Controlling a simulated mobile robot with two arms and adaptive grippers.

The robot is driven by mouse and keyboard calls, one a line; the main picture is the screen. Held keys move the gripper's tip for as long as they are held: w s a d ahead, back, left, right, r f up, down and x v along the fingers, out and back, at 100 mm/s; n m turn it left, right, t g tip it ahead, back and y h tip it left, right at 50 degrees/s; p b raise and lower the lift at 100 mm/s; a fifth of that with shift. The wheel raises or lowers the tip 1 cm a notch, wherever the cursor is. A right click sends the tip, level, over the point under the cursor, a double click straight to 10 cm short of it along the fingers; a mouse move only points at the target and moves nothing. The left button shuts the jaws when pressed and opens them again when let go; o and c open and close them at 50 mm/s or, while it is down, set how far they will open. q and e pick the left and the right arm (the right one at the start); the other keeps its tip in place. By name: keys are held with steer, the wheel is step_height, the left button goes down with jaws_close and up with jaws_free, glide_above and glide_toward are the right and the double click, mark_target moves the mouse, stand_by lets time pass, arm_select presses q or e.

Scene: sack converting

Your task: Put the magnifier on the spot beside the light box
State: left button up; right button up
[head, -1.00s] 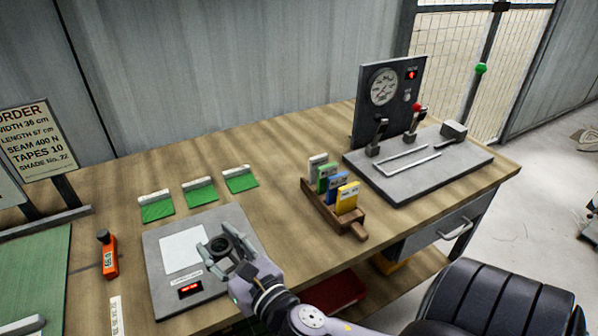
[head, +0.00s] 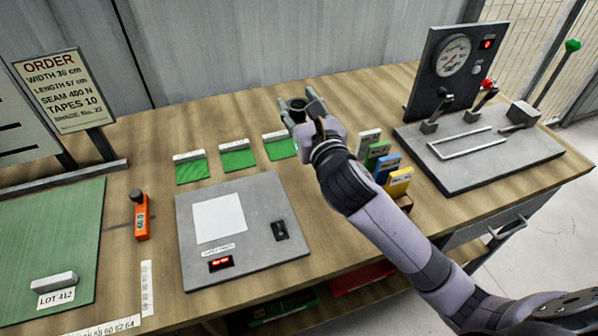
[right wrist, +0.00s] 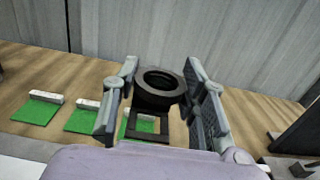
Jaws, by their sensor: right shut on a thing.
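The magnifier, a black ring-shaped loupe with a square foot, is held between the fingers of my right gripper (head: 303,106). It shows clearly in the right wrist view (right wrist: 158,88), ring upward, with a finger on each side. It is above the back part of the table, beyond the green swatches. The light box (head: 253,255), a grey slab with a white window and a small red display, lies on the table to the front left of the gripper. I cannot make out a marked spot beside it; my right arm covers the table to its right. My left gripper is not in view.
Several green swatches with white strips (head: 238,157) lie behind the light box. A holder with coloured cards (head: 398,183) is partly behind my arm. A gauge and lever rig (head: 480,155) stands at the right. An orange tool (head: 141,218) and green mat (head: 60,235) are left.

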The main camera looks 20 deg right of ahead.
step_height(320, 180, down, 16)
steer(key=b, duration=0.3)
steer(key=shift+f, duration=0.1)
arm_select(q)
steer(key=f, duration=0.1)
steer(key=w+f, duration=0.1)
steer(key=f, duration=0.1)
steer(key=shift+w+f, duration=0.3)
arm_select(e)
steer(key=shift+f, duration=0.4)
steer(key=shift+f, duration=0.2)
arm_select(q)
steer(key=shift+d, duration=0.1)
arm_select(e)
steer(key=o, duration=1.2)
steer(key=shift+c, duration=0.2)
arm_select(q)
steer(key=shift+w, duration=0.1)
arm_select(e)
steer(key=shift+r, duration=0.1)
